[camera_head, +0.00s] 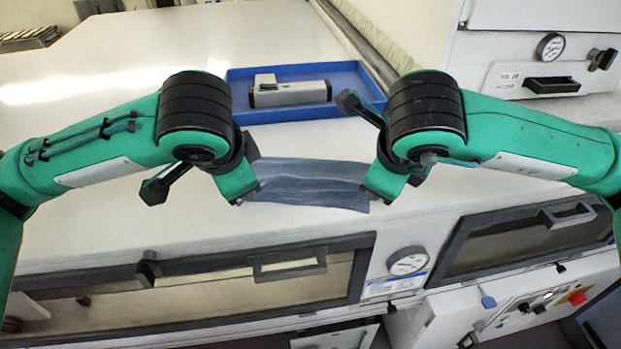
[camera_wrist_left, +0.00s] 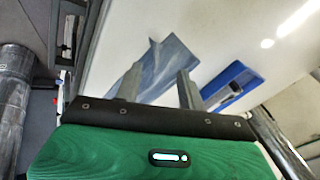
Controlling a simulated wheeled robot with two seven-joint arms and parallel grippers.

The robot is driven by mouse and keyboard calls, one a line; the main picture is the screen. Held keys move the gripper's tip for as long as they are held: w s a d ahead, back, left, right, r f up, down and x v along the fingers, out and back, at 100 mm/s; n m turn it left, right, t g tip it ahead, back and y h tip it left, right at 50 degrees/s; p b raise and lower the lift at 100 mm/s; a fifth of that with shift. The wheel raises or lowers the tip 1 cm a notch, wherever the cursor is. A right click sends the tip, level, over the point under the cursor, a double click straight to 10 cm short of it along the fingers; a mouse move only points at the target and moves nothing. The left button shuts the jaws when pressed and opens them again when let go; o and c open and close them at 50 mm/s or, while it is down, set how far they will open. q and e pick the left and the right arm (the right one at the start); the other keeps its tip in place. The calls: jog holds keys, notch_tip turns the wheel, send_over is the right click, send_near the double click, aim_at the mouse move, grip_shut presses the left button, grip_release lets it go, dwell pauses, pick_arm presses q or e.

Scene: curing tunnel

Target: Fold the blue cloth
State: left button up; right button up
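The blue cloth (camera_head: 312,184) lies on the white top near its front edge, grey-blue, wider than deep, with light creases. In the left wrist view the cloth (camera_wrist_left: 170,62) shows beyond and between the fingers, with an uneven outline. My left gripper (camera_head: 245,196) is at the cloth's left end; its two fingers stand apart in the left wrist view (camera_wrist_left: 160,70). I cannot tell whether they touch the cloth. My right gripper (camera_head: 371,196) is at the cloth's right end. Its fingers are hidden, so its opening does not show.
A blue tray (camera_head: 371,90) holding a grey block-shaped device (camera_head: 290,94) stands just behind the cloth. The white top (camera_head: 110,60) is clear to the left. Below the front edge are dark-framed windows with handles (camera_head: 290,264) and a round gauge (camera_head: 408,261).

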pick_arm(q)
jog(key=s+v, duration=0.1)
jog(key=v, duration=0.5)
jog(key=shift+f, duration=0.3)
pick_arm(e)
jog(key=s+v, duration=0.1)
jog(key=v, duration=0.5)
jog(key=shift+f, duration=0.3)
pick_arm(q)
jog(key=shift+c, duration=0.2)
pick_arm(e)
jog(key=shift+c, duration=0.2)
